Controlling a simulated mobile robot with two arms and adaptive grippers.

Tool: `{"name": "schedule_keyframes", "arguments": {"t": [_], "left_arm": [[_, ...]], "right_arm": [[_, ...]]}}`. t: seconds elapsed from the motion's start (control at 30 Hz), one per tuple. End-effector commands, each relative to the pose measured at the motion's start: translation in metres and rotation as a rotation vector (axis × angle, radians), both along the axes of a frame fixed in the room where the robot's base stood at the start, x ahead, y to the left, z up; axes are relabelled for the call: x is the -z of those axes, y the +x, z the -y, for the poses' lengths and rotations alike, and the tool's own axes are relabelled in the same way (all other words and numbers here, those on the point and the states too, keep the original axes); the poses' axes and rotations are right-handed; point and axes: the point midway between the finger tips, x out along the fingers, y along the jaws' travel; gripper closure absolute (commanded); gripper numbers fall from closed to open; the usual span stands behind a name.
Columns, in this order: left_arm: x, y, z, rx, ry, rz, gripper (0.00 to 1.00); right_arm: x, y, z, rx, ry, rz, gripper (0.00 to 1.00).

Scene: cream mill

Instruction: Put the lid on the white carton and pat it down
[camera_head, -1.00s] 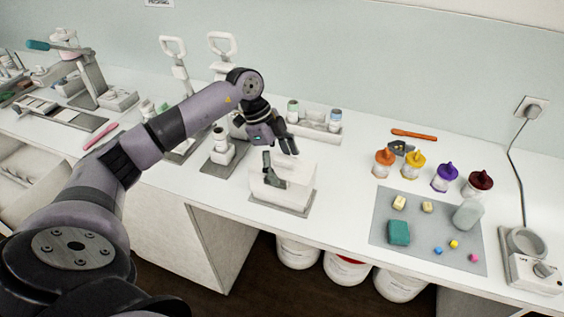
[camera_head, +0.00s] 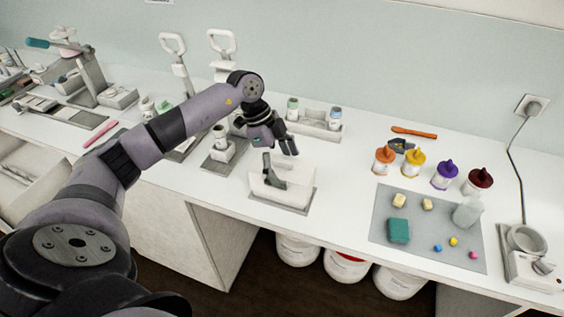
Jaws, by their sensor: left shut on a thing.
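The white carton (camera_head: 294,194) stands on a grey mat (camera_head: 283,206) near the front edge of the bench. My left gripper (camera_head: 281,158) is over the carton, one dark finger at its near side and one behind its top. It is shut on a white piece at the carton's top, which appears to be the lid (camera_head: 288,164). The lid and carton blend together in white, so I cannot tell whether the lid is fully seated. My right gripper is out of view.
Right of the carton lies a grey mat (camera_head: 425,257) with small coloured blocks and a pale bottle (camera_head: 467,211). Several colour-lidded jars (camera_head: 445,176) stand behind it. A white rack with bottles (camera_head: 316,129) is behind the gripper. Presses stand at the left. Bench is clear between carton and right mat.

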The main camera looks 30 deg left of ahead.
Motion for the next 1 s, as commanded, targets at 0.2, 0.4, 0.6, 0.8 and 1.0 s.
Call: {"name": "schedule_keyframes", "arguments": {"t": [0.2,0.4,0.6,0.8,1.0], "left_arm": [[0.0025,-0.0001,-0.0001,0.0,0.0,0.0,0.44],[0.0026,-0.0002,0.0,0.0,0.0,-0.001,0.44],[0.0025,-0.0002,0.0,0.0,0.0,-0.001,0.03],[0.0026,-0.0002,0.0,0.0,0.0,-0.001,0.0],[0.0027,-0.0003,0.0,0.0,0.001,-0.001,0.0]], "right_arm": [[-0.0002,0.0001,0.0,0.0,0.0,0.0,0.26],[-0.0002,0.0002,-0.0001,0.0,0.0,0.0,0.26],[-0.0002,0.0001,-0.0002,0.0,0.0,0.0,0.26],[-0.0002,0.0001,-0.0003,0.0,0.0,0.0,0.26],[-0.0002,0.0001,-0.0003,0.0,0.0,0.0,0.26]]}}
